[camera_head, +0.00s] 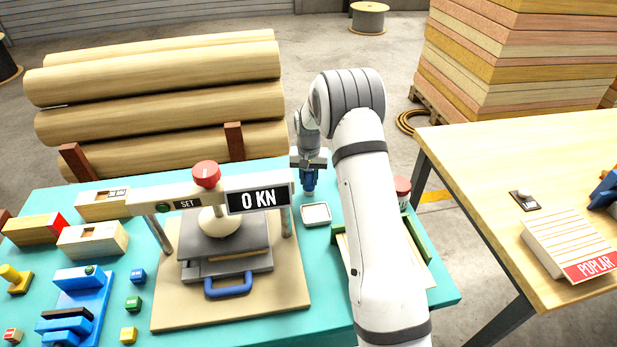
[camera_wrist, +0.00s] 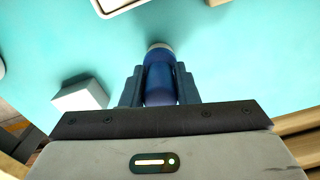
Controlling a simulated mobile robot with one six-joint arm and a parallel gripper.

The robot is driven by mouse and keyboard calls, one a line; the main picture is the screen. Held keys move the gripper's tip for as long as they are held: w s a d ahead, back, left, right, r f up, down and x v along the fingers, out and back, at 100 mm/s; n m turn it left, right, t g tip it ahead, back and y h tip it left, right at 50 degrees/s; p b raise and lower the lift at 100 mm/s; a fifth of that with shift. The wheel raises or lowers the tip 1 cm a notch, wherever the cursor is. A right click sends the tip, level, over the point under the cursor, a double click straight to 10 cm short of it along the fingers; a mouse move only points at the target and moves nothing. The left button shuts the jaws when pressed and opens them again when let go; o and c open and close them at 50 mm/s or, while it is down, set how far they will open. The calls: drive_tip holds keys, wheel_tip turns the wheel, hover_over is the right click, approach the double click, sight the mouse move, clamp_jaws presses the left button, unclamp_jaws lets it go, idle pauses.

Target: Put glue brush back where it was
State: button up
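My gripper (camera_head: 309,171) is at the back of the teal table, just behind a small white tray (camera_head: 316,214). In the wrist view its two fingers (camera_wrist: 159,90) stand on either side of a dark blue rounded handle (camera_wrist: 159,82) with a pale end, and they appear closed against it. I take this to be the glue brush. In the head view the blue piece (camera_head: 309,183) points down below the fingers, close to the table. I cannot tell whether it touches the table. Bristles are not visible.
A press (camera_head: 225,262) with a "0 KN" display stands left of my gripper. Logs (camera_head: 160,100) lie behind. The wrist view shows a white block (camera_wrist: 80,97).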

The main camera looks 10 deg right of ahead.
drive_tip(key=o, duration=0.4)
drive_tip(key=shift+r, duration=0.15)
wheel_tip(320, 180, up, 12)
drive_tip(key=shift+f+b, duration=0.1)
drive_tip(key=shift+b, duration=0.55)
drive_tip(key=s+r+n+t, duration=0.1)
drive_tip(key=s+r, duration=1.1)
drive_tip(key=s, duration=1.2)
drive_tip(key=s+n+t, duration=0.1)
drive_tip(key=s, duration=0.6)
drive_tip(key=s+n+t, duration=0.1)
drive_tip(key=s, duration=0.6)
drive_tip(key=shift+s+f, duration=0.1)
drive_tip(key=shift+f, duration=0.3)
